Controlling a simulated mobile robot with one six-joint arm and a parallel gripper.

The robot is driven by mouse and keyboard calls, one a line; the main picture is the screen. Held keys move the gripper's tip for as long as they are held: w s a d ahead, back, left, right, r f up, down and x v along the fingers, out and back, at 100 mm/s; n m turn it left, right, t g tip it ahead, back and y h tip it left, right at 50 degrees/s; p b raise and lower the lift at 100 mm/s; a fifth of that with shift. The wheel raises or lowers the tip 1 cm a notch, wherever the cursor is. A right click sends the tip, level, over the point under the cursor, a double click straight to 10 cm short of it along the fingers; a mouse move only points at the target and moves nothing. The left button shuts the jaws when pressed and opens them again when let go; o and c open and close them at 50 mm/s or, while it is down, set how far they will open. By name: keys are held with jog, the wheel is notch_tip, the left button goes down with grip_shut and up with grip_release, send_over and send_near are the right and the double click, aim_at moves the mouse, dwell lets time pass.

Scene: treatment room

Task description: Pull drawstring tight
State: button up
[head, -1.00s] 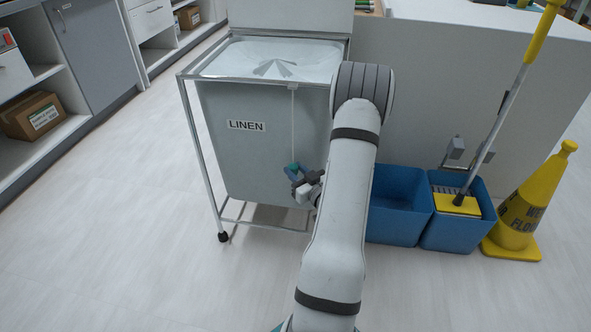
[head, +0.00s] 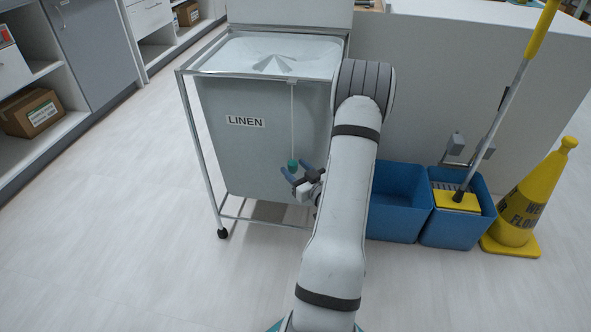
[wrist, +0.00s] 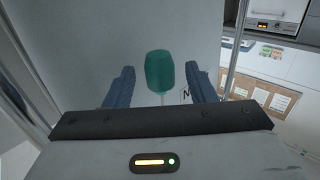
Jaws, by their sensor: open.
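The linen hamper (head: 225,150) is a grey bag labelled LINEN in a wheeled metal frame. A white drawstring (head: 292,120) hangs down its front from the rim. At its lower end is a green toggle (head: 293,165), which also shows in the wrist view (wrist: 159,71). My gripper (head: 298,174) is open at the toggle, with its blue fingers spread to either side. In the wrist view my gripper (wrist: 159,88) has clear gaps between each finger and the toggle. The bag's top looks gathered toward the middle.
Blue mop buckets (head: 400,205) stand right of the hamper, with a yellow-handled mop (head: 500,110) and a yellow wet-floor cone (head: 530,210) beyond. A cardboard box (head: 33,112) sits on a left shelf. The floor at left is clear.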

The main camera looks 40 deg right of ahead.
jog(key=s+p, duration=0.2)
jog(key=s, duration=0.5)
jog(key=shift+s+a, duration=0.25)
jog(key=shift+a, duration=0.05)
